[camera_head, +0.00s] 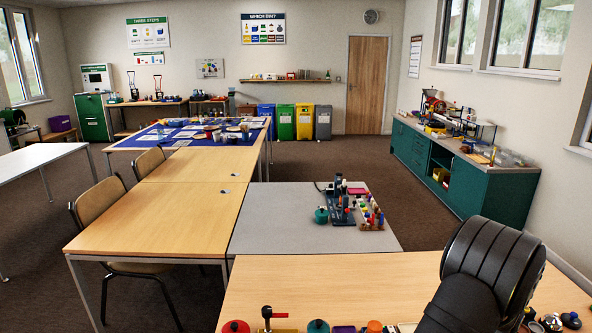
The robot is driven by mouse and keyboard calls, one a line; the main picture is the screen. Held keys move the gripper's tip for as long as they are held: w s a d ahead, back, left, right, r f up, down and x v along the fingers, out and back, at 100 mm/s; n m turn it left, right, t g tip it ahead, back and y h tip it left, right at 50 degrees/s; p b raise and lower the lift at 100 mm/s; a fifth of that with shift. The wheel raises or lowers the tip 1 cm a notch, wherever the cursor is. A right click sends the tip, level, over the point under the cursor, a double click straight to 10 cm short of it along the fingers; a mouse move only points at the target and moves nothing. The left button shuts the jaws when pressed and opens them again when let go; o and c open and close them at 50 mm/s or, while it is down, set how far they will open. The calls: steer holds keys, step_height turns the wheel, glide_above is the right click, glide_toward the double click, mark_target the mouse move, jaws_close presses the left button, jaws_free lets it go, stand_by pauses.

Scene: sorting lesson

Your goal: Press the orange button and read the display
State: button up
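A small orange round-topped piece (374,326) shows at the bottom edge of the view, on the front of the near wooden table (330,280). It may be the orange button, but it is cut off by the frame and I cannot tell for sure. No display can be made out. A thick black link of my own arm rises at the lower right and covers part of the table. My gripper is not in view.
More small parts lie right of my arm. The table's middle is clear.

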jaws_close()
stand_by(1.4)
